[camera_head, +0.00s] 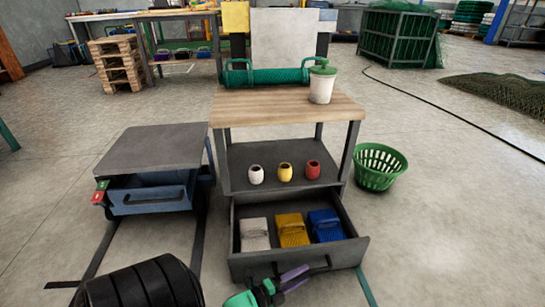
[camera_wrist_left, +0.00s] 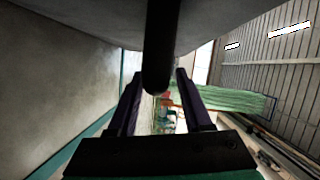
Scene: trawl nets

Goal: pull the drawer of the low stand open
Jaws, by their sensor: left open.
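The stand (camera_head: 229,113) has a wooden top, a dark shelf and a grey drawer (camera_head: 245,265) at the bottom. The drawer is out toward me, so its inside shows. It holds a white, a yellow and a blue item. My left gripper (camera_head: 303,276), with purple fingers, is at the drawer's front, by its dark handle (camera_head: 326,264). In the left wrist view a dark bar, apparently the handle (camera_wrist_left: 158,55), lies between the spread fingers of the left gripper (camera_wrist_left: 158,85). Contact with either finger cannot be told. My right gripper is out of view.
A lower grey cart (camera_head: 155,145) with a blue drawer (camera_head: 150,199) stands at the left. A green basket (camera_head: 378,168) is on the floor at the right. White, yellow and red small pots (camera_head: 285,172) sit on the shelf. A lidded cup (camera_head: 322,86) stands on top.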

